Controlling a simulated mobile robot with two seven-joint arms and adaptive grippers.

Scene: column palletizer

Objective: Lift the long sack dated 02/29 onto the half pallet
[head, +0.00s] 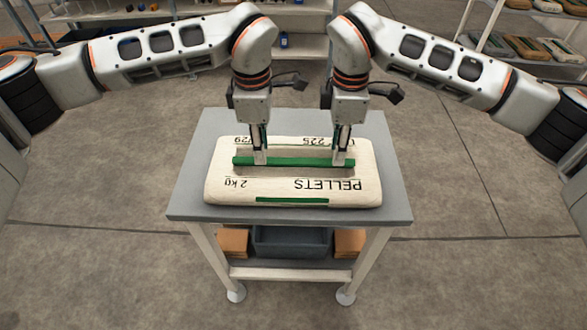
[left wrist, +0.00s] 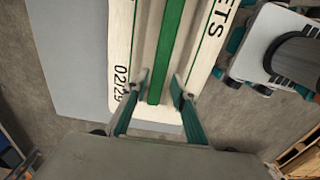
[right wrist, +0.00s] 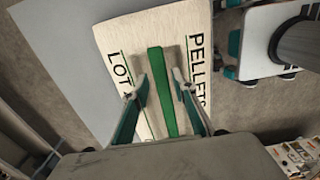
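The long cream sack (head: 290,188) lies flat on a grey table. It shows PELLETS, 2 kg and a raised green strip along its middle. The left wrist view shows 02/29 on the sack (left wrist: 120,40); the right wrist view shows LOT and PELLETS on it (right wrist: 180,25). My left gripper (head: 260,162) is down at the strip's left part, fingers apart on either side of it. My right gripper (head: 343,162) straddles the strip's right part likewise, with gaps beside the green. Whether any fingertip touches the sack is unclear.
The table (head: 190,205) has narrow free margins around the sack. A dark bin (head: 290,240) stands on its lower shelf between brown boxes (head: 233,241). Shelves with sacks (head: 525,47) stand at the back right. The floor on both sides is clear.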

